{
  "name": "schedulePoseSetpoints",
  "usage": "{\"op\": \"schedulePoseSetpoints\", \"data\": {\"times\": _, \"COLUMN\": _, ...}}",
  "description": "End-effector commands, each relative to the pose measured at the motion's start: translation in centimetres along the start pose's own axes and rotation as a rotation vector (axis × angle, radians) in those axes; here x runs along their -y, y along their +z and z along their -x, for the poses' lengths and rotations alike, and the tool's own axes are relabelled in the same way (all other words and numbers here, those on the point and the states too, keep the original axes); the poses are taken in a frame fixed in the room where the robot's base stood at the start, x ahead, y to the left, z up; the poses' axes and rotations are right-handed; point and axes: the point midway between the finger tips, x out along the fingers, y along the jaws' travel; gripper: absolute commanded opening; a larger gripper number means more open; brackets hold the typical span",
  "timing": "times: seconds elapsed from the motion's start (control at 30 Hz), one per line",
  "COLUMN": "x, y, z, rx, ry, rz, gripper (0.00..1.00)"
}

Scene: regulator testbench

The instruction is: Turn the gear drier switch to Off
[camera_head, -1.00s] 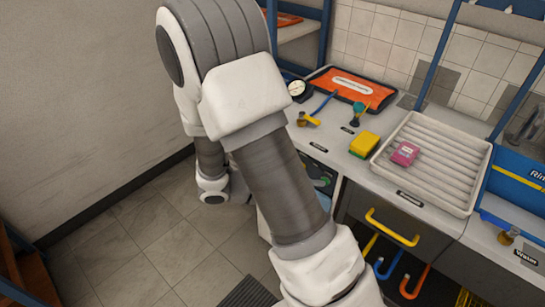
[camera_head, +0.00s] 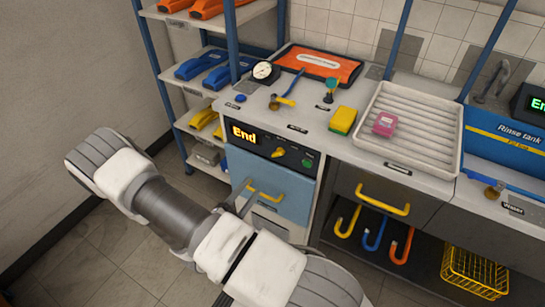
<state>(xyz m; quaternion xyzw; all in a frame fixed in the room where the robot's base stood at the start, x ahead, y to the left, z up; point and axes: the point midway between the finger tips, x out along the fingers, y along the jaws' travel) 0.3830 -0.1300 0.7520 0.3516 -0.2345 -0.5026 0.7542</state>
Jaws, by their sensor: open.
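The drier unit is built into the counter front, with a dark control panel (camera_head: 262,144) above a blue door (camera_head: 285,187). Its display (camera_head: 243,133) reads "End" in yellow. Right of the display is a small orange-marked knob (camera_head: 278,152), probably the switch; its setting is too small to read. A green button (camera_head: 307,163) is at the panel's right end. My gripper (camera_head: 243,194) is open, in front of the blue door, below and left of the knob, apart from the panel. My arm partly hides the unit's lower part.
A yellow bar handle (camera_head: 264,192) is on the blue door near my gripper. A drawer with a yellow handle (camera_head: 382,199) and colored hooks are to the right. A white ribbed tray (camera_head: 409,125) and yellow sponge (camera_head: 343,120) sit on the counter. Shelves (camera_head: 205,80) stand left; floor (camera_head: 70,240) is clear.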

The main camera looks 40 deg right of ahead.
Motion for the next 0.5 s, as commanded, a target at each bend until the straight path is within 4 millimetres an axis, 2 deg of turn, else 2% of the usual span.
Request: {"op": "schedulePoseSetpoints", "data": {"times": 0.5, "x": 0.1, "y": 0.1, "z": -11.2, "rx": 0.005, "ry": -0.003, "rz": -0.002, "gripper": 0.46}}
